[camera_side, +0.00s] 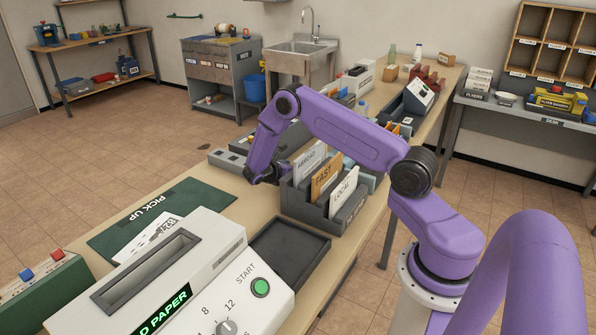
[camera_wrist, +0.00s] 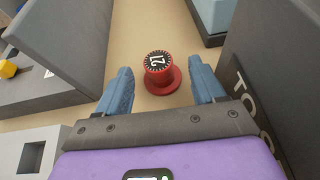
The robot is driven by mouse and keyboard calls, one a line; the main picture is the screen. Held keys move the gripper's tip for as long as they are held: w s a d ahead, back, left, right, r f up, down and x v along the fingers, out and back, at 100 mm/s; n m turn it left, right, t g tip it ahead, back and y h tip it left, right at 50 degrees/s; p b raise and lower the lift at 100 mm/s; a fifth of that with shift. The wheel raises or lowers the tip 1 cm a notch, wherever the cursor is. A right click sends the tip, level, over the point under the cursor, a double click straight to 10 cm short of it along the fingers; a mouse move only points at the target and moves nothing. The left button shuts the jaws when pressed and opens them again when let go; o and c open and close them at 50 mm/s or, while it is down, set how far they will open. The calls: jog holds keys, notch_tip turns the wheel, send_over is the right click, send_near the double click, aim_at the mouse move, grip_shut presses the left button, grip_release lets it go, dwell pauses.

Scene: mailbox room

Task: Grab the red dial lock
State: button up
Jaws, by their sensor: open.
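The red dial lock (camera_wrist: 158,80) stands on the tan tabletop in the wrist view. It has a round red base and a black top face with white markings. My gripper (camera_wrist: 162,84) is open, with one blue finger on each side of the lock and visible space between the fingers and the lock. In the side view, my purple arm reaches down behind the letter sorter, and the lock and fingertips are hidden there.
Grey walls flank the lock in the wrist view, the right one (camera_wrist: 262,80) close to my finger. The letter sorter (camera_side: 320,205) holds cards labelled ABROAD, FAST and LOCAL. A black tray (camera_side: 288,250) and green PICK UP mat (camera_side: 190,197) lie nearer the camera.

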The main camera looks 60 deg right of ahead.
jog(key=shift+x, duration=1.7)
jog(key=shift+f, duration=0.1)
jog(key=c, duration=1.1)
jog(key=shift+c, duration=0.2)
